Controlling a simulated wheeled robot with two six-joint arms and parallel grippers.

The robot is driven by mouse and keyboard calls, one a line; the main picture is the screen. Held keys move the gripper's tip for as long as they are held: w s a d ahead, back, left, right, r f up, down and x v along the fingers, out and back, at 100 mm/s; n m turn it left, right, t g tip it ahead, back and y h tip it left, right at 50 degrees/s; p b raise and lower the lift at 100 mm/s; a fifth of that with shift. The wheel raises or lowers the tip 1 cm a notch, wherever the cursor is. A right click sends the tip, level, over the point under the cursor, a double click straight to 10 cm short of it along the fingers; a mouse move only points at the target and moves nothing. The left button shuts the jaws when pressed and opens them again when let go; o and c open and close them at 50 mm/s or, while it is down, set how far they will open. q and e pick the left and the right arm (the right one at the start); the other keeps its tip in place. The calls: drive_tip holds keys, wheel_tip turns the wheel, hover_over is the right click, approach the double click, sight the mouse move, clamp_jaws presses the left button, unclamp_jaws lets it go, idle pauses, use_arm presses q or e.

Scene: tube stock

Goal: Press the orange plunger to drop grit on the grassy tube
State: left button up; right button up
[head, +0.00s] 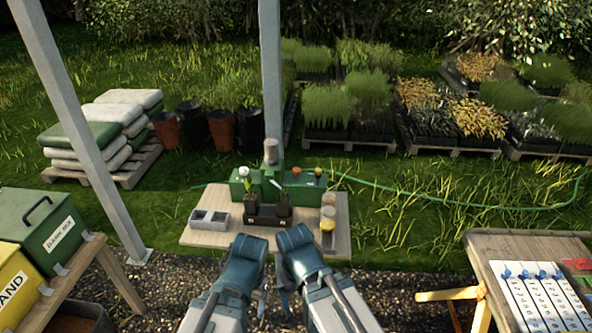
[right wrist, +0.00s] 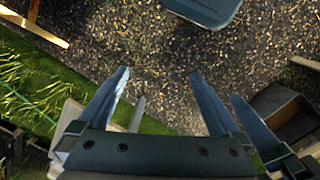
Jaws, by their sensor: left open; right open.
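A green dispenser unit (head: 262,184) stands at the back of the small wooden bench (head: 205,240). A small orange plunger (head: 296,170) sits on top of its right part. In front of it a black rack (head: 268,219) holds two dark tubes with green plants, a left tube (head: 251,202) and a right tube (head: 284,205). The plants are too small to tell which is grassy. My left gripper (head: 260,297) is open in front of the bench, with nothing seen in it. My right gripper (head: 284,297) is beside it; in the right wrist view its fingers (right wrist: 160,98) are apart and empty over gravel.
A grey two-cell block (head: 209,218) is at the bench's left, and a yellow-banded jar (head: 327,238) at its right. A metal post (head: 270,80) rises behind the unit. Side tables hold labelled bins (head: 45,232) at left and a numbered board (head: 540,295) at right.

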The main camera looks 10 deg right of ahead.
clamp_jaws()
idle(0.6)
idle(1.2)
